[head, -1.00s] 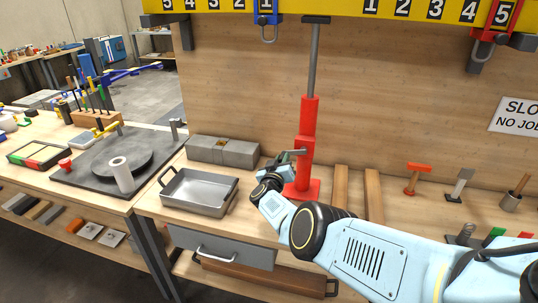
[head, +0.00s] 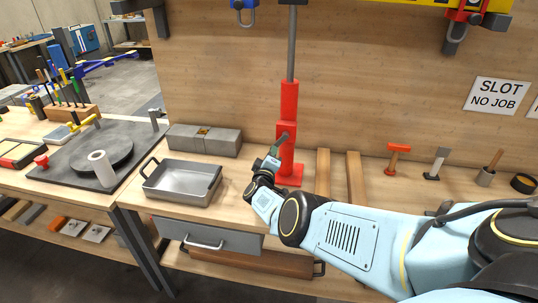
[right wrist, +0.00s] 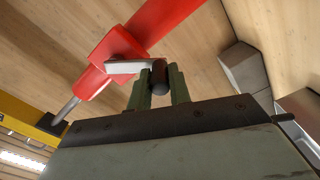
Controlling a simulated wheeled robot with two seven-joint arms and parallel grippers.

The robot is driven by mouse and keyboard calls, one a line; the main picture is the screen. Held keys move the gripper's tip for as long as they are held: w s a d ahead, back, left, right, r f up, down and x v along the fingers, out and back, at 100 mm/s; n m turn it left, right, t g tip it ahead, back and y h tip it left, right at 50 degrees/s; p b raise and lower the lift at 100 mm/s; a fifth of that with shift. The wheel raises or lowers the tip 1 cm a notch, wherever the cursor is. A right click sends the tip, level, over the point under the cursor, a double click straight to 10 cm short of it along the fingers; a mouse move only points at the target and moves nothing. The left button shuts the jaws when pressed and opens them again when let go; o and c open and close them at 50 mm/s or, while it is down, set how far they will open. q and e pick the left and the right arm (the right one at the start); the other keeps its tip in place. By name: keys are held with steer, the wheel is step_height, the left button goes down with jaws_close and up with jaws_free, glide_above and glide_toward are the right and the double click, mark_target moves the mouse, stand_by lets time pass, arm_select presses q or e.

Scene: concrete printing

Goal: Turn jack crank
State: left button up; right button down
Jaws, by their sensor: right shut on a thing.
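The red jack (head: 288,135) stands upright on the bench against the wooden back wall, its grey rod rising out of the top of the head view. Its crank (head: 282,138) sticks out from the front of the red body. In the right wrist view the crank arm (right wrist: 128,67) is a pale bar leading to a dark round handle (right wrist: 159,77). My right gripper (head: 272,161) is shut on this handle; in the right wrist view its green fingers (right wrist: 159,88) sit on both sides of it. My left gripper is not in view.
A grey metal tray (head: 182,194) and grey blocks (head: 204,138) lie left of the jack. Two wooden strips (head: 353,177), a red-headed tool (head: 397,157) and a hammer (head: 436,162) are on the right. A drawer (head: 208,236) is below the bench top.

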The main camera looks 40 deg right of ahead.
steer(key=shift+s+f, duration=0.15)
steer(key=shift+f, duration=0.1)
steer(key=c, duration=1.6)
jaws_free()
steer(key=o, duration=0.3)
steer(key=shift+d+r, duration=0.1)
steer(key=p+v, duration=0.6)
steer(key=v, duration=0.7)
steer(key=shift+a, duration=0.2)
